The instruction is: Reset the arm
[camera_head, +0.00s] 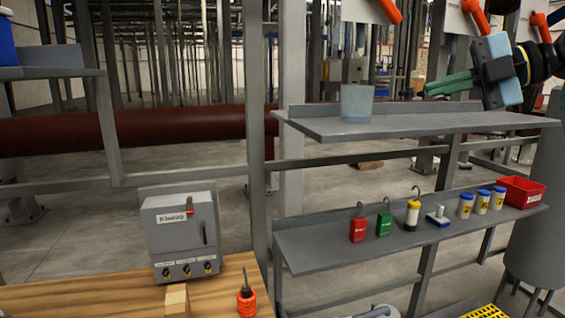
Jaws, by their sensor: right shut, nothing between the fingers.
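My right gripper (450,85) is at the upper right, with its arm coming in from the right edge. Its green fingers are together and empty, pointing left. They are above the right part of the upper grey shelf (430,121), to the right of a translucent bluish cup (357,104) and apart from it. My left gripper is not in view.
A grey control box (181,235) and an orange-based tool (246,300) stand on the wooden table (90,299).

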